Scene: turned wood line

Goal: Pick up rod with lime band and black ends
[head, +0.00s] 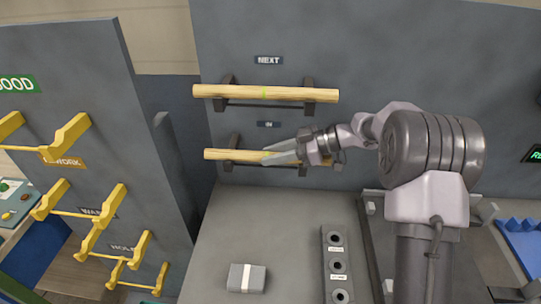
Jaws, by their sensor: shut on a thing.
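A pale wooden rod (228,154) lies level at the lower wall rack, below the small "IN" label. My gripper (267,157) reaches in from the right and is shut on this rod near its middle. The fingers cover part of the rod, so any band there is hidden. I cannot make out black on its ends. I cannot tell whether the rod still touches its rack. A second wooden rod (300,94) lies on the upper rack under the "NEXT" label. It shows a small lime mark near its middle, and its ends look plain wood at this size.
A dark bracket (309,77) supports the upper rod. Yellow hooks (66,137) with labels stand on a grey panel at left. A grey block (247,278) and a holed strip (338,265) are on the grey bench. Blue parts (520,235) lie at right.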

